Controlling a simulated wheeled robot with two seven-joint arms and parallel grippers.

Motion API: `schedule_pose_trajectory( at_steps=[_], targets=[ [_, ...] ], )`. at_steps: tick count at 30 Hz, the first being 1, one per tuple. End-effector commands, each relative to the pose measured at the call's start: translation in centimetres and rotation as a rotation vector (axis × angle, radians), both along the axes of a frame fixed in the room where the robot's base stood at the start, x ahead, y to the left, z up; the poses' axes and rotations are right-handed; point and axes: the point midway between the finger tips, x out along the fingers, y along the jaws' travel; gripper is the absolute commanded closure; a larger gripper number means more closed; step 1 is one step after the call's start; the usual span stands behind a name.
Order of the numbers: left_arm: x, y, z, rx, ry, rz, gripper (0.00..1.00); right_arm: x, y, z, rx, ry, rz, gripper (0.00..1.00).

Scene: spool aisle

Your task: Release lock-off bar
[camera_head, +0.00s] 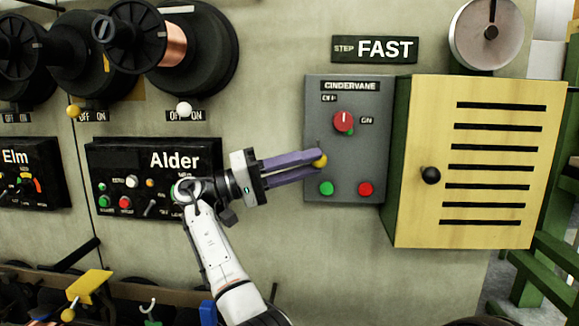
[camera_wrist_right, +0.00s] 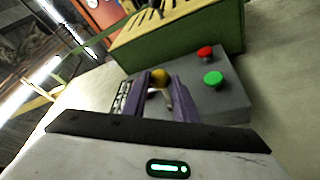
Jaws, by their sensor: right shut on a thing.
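A grey control box (camera_head: 367,169) labelled CINDERVANE is on the wall. It carries a small lever with a yellow ball knob (camera_head: 320,161), which also shows in the right wrist view (camera_wrist_right: 159,77). My right gripper (camera_head: 316,164) has its purple fingers shut on this lever, just behind the knob. In the right wrist view a thin metal stem shows between the fingers. Most of the lever is hidden by the fingers. No label on the views names a lock-off bar, so I cannot tell for sure that this lever is it. My left gripper is out of view.
The box has a red rotary switch (camera_head: 344,122), a green button (camera_head: 326,188) and a red button (camera_head: 366,188). A yellow slatted cabinet (camera_head: 474,160) with a black knob stands out at right. The Alder panel (camera_head: 110,178) lies behind my right arm. Spools hang above left.

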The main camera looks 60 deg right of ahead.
Motion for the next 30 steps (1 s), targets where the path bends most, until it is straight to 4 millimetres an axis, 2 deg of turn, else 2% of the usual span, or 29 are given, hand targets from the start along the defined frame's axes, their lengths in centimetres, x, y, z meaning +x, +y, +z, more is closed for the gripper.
schedule_pose_trajectory(
  at_steps=[12, 13, 16, 26, 30],
  targets=[
    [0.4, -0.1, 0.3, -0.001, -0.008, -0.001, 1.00, -0.2, -0.2, 0.2, -0.002, -0.004, -0.011, 1.00],
    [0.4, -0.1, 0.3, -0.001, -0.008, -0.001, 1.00, -0.2, -0.2, 0.2, -0.002, -0.004, -0.011, 0.73],
    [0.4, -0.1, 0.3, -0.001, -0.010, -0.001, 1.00, -0.2, -0.2, 0.2, -0.002, -0.003, -0.011, 0.56],
    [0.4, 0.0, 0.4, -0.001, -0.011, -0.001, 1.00, 0.0, 0.0, 0.1, -0.001, -0.002, -0.010, 0.55],
    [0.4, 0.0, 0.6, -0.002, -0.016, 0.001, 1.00, 1.2, 0.9, -0.2, 0.001, -0.002, -0.007, 0.55]
  ],
)
